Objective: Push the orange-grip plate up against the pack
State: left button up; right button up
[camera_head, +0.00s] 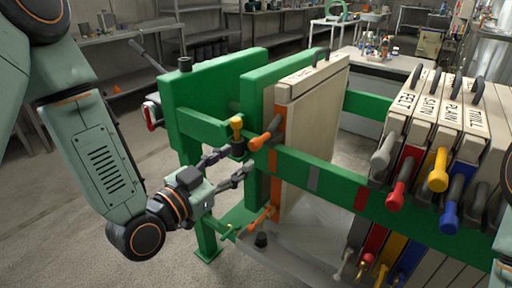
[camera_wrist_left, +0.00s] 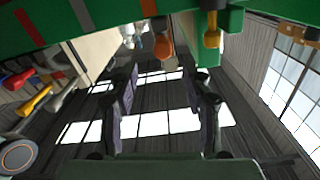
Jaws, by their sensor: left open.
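The orange-grip plate (camera_head: 312,105) is a cream slab standing upright in the green frame, with a dark handle on top. Its orange grip (camera_head: 265,138) sticks out toward my left gripper and also shows in the left wrist view (camera_wrist_left: 163,42). The pack (camera_head: 440,115) is a row of cream plates at the right, labelled FELT, SATIN, PLAIN and TWILL. A wide gap lies between the plate and the pack. My left gripper (camera_head: 230,167) is open and empty, just left of the orange grip and apart from it. Its fingers also show in the wrist view (camera_wrist_left: 167,100). My right gripper is out of view.
A green rail (camera_head: 335,180) runs from the plate to the pack. A green end plate (camera_head: 262,85) stands just left of the cream plate. A yellow knob (camera_head: 237,124) sits close above my left gripper. A workbench (camera_head: 385,65) stands behind.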

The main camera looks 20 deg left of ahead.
aim_at(252, 146)
pick_arm(q)
jog(key=shift+w, duration=0.75)
jog(key=shift+b+x, duration=0.65)
jog(key=shift+x, duration=2.6)
jog(key=shift+d+f, duration=0.1)
grip_shut()
